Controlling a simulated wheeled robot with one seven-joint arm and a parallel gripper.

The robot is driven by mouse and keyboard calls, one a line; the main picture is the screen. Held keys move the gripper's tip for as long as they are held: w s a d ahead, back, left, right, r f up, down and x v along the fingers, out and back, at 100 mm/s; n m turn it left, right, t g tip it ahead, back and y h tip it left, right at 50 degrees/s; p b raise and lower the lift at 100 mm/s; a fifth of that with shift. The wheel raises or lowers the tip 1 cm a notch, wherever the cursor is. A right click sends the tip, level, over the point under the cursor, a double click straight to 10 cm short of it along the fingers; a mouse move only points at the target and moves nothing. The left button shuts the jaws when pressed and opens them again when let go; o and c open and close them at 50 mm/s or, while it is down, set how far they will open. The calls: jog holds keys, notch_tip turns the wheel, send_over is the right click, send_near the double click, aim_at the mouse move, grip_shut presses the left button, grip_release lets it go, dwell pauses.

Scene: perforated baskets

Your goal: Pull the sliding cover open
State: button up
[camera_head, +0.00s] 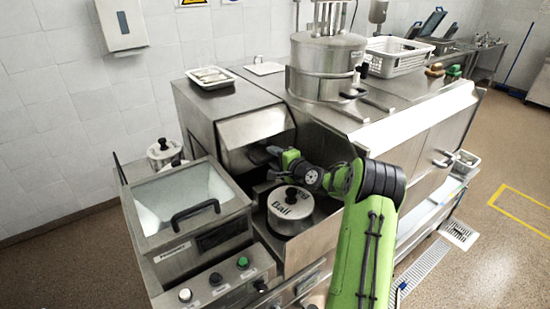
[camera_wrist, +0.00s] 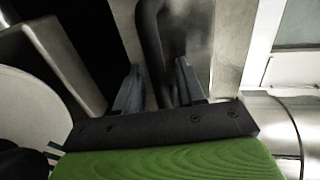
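The sliding cover appears to be the slanted metal panel (camera_head: 255,125) on the front of the steel machine at the centre of the head view. Its dark handle (camera_wrist: 151,35) shows in the wrist view as a bent bar in front of a metal surface. My gripper (camera_wrist: 160,88) has its two dark fingers apart, one on each side of the handle. A gap seems to show beside the bar, so I see no firm grip. In the head view my gripper (camera_head: 274,153) is at the panel's lower right, and its fingertips are hard to make out.
A lidded pot (camera_head: 290,208) stands just below my wrist. A glass-lidded unit (camera_head: 180,200) with a black handle is to the left. A large steel drum (camera_head: 325,65) and a white perforated basket (camera_head: 398,58) stand behind. A white tray (camera_head: 210,77) lies on the machine's top.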

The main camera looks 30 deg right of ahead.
jog(key=b+v, duration=0.3)
jog(key=v, duration=1.2)
jog(key=shift+s, duration=0.35)
jog(key=shift+a, duration=0.1)
